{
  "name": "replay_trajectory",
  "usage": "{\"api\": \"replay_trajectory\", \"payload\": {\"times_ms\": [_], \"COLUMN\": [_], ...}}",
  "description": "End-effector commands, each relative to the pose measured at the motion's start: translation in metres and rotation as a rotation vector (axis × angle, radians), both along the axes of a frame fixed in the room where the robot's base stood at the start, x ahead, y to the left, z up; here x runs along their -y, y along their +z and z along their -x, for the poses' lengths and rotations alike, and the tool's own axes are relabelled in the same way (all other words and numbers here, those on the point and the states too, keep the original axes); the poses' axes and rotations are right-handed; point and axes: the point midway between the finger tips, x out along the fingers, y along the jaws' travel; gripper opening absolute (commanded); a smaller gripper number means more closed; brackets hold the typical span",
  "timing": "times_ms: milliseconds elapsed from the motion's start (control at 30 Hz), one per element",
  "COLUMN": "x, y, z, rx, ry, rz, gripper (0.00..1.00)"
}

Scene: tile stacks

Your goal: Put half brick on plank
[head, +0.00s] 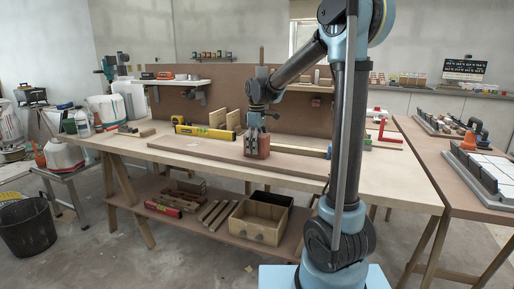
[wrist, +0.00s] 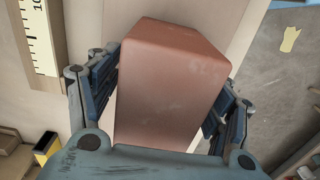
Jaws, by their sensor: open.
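The reddish half brick (head: 257,149) stands at the long brown plank (head: 200,146) on the workbench, and looks to be on its top face. I cannot tell for sure whether its underside touches the plank. My gripper (head: 256,127) is directly above the half brick, pointing down. In the wrist view the half brick (wrist: 165,85) fills the space between the two open finger pads, one on each side. A gap shows at the right pad; the left pad is very close to the brick. The brick's lower end is hidden behind my gripper's body.
A yellow level (head: 205,132) and upright wooden pieces (head: 226,119) stand behind the plank on the workbench (head: 400,180). A wooden box (head: 257,222) and loose timber lie on the shelf below. A side table with tiles stands at right. The bench front is clear.

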Motion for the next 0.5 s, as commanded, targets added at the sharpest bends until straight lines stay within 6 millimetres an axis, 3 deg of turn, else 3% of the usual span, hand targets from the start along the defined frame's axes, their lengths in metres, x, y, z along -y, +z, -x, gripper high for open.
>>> {"api": "replay_trajectory", "payload": {"times_ms": [233,500], "x": [0.0,0.0], "y": [0.011,0.057], "z": [0.0,0.0], "rx": [0.0,0.0], "ry": [0.0,0.001], "rz": [0.0,0.0], "gripper": [0.73,0.73]}}
